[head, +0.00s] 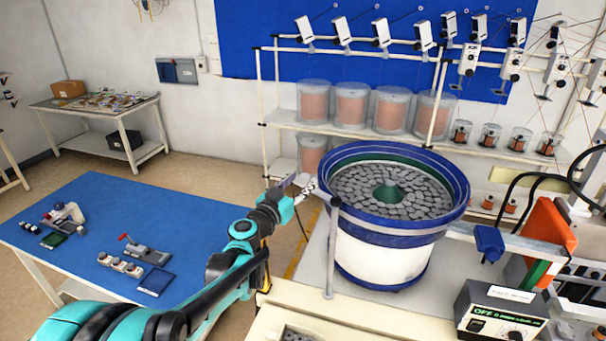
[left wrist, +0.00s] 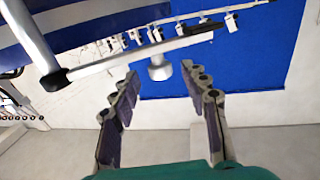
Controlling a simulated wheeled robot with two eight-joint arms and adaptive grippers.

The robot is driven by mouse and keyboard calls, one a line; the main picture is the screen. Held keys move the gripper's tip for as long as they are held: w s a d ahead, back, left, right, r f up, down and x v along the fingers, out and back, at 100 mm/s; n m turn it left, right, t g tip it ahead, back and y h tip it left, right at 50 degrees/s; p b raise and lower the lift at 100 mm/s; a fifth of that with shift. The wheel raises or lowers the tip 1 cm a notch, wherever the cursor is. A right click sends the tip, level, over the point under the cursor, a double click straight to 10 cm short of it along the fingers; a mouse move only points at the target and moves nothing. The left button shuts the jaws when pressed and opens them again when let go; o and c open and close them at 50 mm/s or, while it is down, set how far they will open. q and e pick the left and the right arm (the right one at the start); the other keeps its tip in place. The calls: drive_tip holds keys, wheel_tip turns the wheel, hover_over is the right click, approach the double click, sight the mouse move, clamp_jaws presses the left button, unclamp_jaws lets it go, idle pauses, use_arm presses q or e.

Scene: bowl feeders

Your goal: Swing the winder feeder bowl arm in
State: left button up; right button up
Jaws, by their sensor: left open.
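The feeder bowl (head: 449,181) is blue and white and full of grey parts, right of centre in the head view. A grey upright post (head: 331,255) stands at its left side. In the left wrist view a light bar arm (left wrist: 110,66) runs from the post (left wrist: 34,42) across the picture, with a pale round knob (left wrist: 159,69) on its underside. My left gripper (head: 299,190) is open at the bowl's left side, near the post's top. In the wrist view its fingers (left wrist: 164,92) are spread, with the knob beyond and between the tips; contact cannot be told.
A blue table (head: 190,205) with small fixtures is at the left. A control box (head: 500,312) and an orange part (head: 548,228) are right of the bowl. A rack (head: 285,120) with wound spools stands behind. Floor shows between table and rack.

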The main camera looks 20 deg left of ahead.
sight(302, 179)
use_arm(q)
drive_tip(key=x, duration=0.2)
drive_tip(key=shift+w+a+f, duration=0.1)
drive_tip(key=shift+w+a, duration=0.05)
drive_tip(key=shift+w, duration=0.2)
drive_tip(key=shift+w+d, duration=0.2)
drive_tip(key=shift+d, duration=0.05)
clamp_jaws()
